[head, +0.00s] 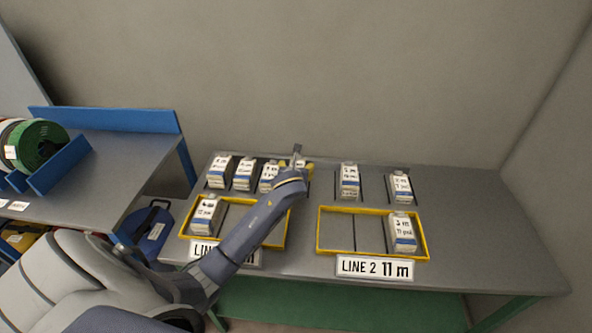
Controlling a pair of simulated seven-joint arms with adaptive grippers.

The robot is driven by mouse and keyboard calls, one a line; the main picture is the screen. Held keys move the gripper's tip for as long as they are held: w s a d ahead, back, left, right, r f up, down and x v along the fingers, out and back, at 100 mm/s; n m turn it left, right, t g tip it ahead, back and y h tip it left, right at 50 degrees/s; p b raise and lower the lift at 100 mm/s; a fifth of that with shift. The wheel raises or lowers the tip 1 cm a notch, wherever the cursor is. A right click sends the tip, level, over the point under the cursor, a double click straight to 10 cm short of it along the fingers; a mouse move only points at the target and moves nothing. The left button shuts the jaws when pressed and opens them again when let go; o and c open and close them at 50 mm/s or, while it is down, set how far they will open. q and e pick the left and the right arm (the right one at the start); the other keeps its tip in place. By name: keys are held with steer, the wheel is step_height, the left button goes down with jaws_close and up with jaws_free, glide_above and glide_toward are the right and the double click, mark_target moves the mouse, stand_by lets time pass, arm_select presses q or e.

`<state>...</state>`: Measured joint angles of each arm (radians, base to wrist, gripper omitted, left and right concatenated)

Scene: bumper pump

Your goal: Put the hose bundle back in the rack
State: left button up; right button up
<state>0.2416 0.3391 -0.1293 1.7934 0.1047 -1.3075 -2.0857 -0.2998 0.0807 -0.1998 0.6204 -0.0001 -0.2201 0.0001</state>
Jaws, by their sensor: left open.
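A green coil (40,143) that looks like a hose bundle stands upright at the left edge. It has a white tag and sits behind a low blue rack wall (62,165) on the grey shelf bench. A paler coil is partly seen behind it, cut off by the picture edge. My left gripper (297,158) is open over the back of the grey table, far to the right of the coil, just right of a labelled white carton (268,176). Its fingertips are small, so what lies between them is hard to tell. My right gripper is not in view.
Several labelled cartons stand along the table's back (349,181). Two yellow-rimmed trays, left (283,232) and right (319,232), each hold a carton; the right one's sign reads "LINE 2 11 m". A blue case (150,230) stands below the bench. The table's right side is clear.

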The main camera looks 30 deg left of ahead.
arm_select(q)
steer(key=v, duration=1.2)
